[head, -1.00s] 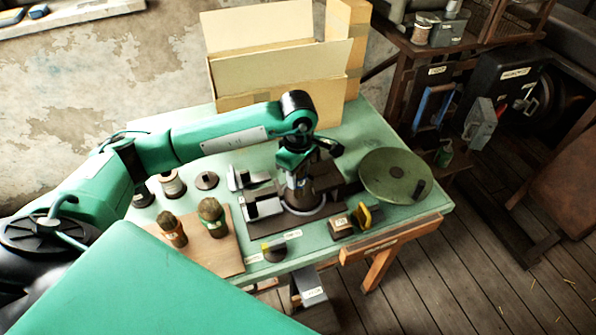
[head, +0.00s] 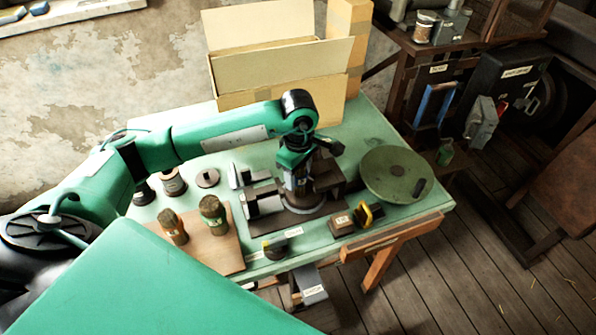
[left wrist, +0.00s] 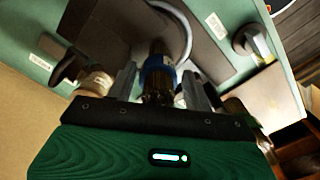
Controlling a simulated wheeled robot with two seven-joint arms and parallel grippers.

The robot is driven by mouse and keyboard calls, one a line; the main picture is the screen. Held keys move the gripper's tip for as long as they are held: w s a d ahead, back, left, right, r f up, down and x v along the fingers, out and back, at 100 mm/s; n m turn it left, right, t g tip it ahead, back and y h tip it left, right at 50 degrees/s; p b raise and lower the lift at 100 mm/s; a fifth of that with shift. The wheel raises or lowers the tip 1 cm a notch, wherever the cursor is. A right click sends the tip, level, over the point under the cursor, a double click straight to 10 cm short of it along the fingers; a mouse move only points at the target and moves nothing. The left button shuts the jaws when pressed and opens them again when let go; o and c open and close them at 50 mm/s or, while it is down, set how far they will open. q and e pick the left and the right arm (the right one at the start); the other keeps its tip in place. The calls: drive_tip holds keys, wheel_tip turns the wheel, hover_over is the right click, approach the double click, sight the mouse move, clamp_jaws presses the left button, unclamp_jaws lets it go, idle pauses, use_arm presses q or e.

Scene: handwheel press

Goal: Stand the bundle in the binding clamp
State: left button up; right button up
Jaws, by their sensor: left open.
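My left gripper (head: 299,190) points down over the dark base plate in the middle of the green table. In the left wrist view its two fingers (left wrist: 160,88) are apart, on either side of a dark bundle with a blue band (left wrist: 158,72). The bundle's far end is near a grey curved ring; whether it is seated I cannot tell. In the head view my gripper mostly hides this bundle. Grey metal jaws (head: 264,207), which look like part of the binding clamp, stand just left of the gripper. My right gripper is not in view.
Two more bundles, orange-banded (head: 173,228) and green-banded (head: 212,214), stand on a wooden board (head: 215,251). A green handwheel (head: 393,174) lies to the right. A yellow-handled tool (head: 367,214) is near the front edge. Cardboard boxes (head: 280,75) stand at the back.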

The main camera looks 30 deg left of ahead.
use_arm(q)
wheel_tip(320, 180, up, 11)
drive_tip(key=b, duration=0.3)
drive_tip(key=shift+w+f, duration=0.1)
drive_tip(key=shift+w, duration=0.05)
drive_tip(key=shift+r+b, duration=0.3)
drive_tip(key=shift+r, duration=0.45)
